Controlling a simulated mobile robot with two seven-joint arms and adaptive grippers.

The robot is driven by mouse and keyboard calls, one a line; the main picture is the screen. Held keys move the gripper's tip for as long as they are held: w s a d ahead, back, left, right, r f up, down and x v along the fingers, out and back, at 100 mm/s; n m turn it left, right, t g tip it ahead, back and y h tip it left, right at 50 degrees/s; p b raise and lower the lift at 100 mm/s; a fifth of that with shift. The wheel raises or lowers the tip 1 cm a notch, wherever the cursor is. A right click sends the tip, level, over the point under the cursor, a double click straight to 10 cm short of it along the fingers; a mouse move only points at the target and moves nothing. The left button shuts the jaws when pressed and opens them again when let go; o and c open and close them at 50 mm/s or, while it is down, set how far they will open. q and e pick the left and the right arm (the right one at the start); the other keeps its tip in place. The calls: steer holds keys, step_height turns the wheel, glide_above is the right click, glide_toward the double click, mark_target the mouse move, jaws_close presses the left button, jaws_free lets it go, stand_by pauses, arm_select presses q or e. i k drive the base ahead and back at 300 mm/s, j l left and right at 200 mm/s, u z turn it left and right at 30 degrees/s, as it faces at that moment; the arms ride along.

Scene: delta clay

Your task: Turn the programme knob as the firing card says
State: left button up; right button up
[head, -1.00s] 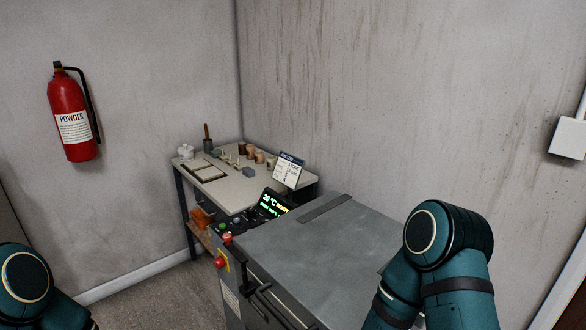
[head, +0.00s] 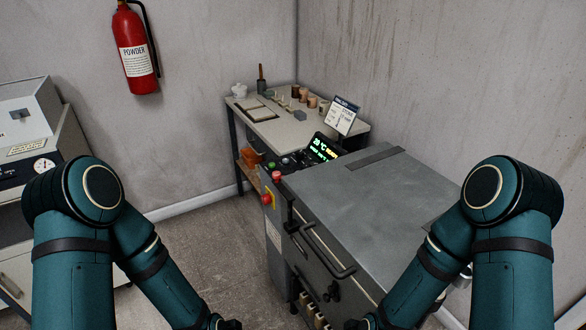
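The firing card (head: 342,116) is a white card with a dark header, standing tilted at the back right edge of the side table; its text is too small to read surely. In front of it is the kiln's control panel with a lit display (head: 324,149) showing green and yellow figures. Dark knobs and small coloured buttons sit on the panel left of the display; I cannot tell which is the programme knob. The grey kiln (head: 350,205) stands at centre right. Both my arms reach down to the bottom edge; their grippers' fingers are not visible.
A red emergency button (head: 266,199) and a door handle (head: 328,252) stick out from the kiln. The side table (head: 275,130) behind holds small pots and tools. A red extinguisher (head: 135,50) hangs on the wall. A grey machine (head: 40,150) stands at left. The floor between is clear.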

mark_target(299, 153)
steer(key=j+z, duration=0.25)
steer(key=j, duration=0.4)
steer(key=j+z, duration=0.25)
steer(key=j, duration=0.4)
steer(key=j+z, duration=0.15)
steer(key=z, duration=0.7)
steer(key=i+j+z, duration=0.1)
steer(key=j+z, duration=0.85)
steer(key=j, duration=0.35)
steer(key=k+j+z, duration=0.15)
steer(key=j, duration=0.85)
steer(key=k+j+z, duration=0.1)
steer(key=j, duration=0.4)
